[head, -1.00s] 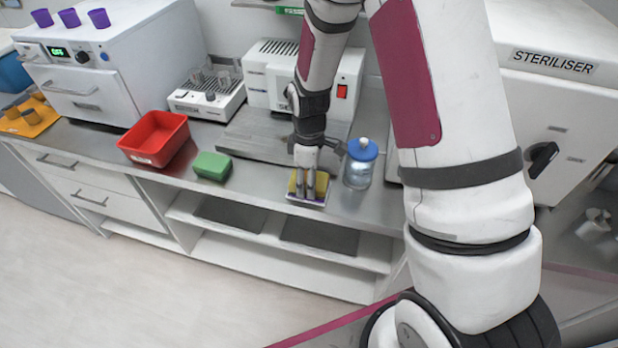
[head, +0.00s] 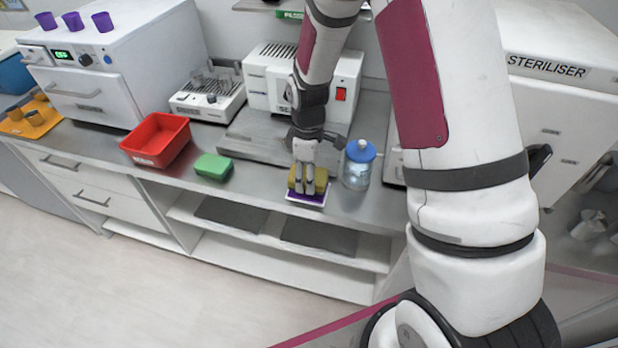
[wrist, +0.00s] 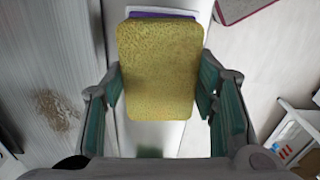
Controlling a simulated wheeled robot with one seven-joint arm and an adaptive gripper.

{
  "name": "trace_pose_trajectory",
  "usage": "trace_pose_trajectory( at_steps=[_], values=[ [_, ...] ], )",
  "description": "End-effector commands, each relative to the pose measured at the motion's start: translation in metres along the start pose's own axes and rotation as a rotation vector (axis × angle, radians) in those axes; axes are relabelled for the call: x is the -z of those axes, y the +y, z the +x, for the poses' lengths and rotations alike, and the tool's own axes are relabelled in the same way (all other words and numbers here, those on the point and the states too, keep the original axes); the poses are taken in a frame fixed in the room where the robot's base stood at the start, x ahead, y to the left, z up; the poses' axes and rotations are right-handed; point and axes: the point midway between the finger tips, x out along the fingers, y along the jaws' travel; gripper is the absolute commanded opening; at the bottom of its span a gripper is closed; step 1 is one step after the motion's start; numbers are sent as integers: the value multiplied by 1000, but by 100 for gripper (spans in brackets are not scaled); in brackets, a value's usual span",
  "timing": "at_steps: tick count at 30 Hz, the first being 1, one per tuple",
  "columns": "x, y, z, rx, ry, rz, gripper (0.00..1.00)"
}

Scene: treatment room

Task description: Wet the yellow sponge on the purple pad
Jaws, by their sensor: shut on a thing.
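The yellow sponge (head: 320,180) is between the fingers of my gripper (head: 305,183), which is shut on its sides. In the wrist view the sponge (wrist: 158,70) fills the middle, with the fingers of my gripper (wrist: 162,88) at its left and right edges. The purple pad (head: 306,199) lies on its white holder near the front edge of the counter, directly below the sponge. A purple strip of the pad (wrist: 163,14) shows past the sponge's far end in the wrist view. The sponge looks slightly above the pad; whether they touch is unclear.
A blue-lidded jar (head: 358,165) stands close on the right. A green sponge (head: 213,166) and a red bin (head: 157,139) are to the left on the counter (head: 250,188). A white machine with a red switch (head: 315,86) stands behind.

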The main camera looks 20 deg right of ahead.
Motion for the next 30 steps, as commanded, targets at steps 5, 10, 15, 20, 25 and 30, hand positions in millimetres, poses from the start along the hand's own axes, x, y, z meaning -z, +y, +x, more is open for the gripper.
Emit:
trace_pose_trajectory(
  at_steps=[5, 10, 15, 20, 25, 30],
  values=[
    [0, 0, -15, -1, 1, 0, 31],
    [0, 0, -27, -2, 1, 0, 31],
    [-1, 0, -39, -3, 1, 1, 31],
    [0, 0, -45, -1, 1, 1, 31],
    [0, 0, -46, -1, 1, 1, 31],
    [0, 0, -46, -1, 1, 0, 31]
  ],
)
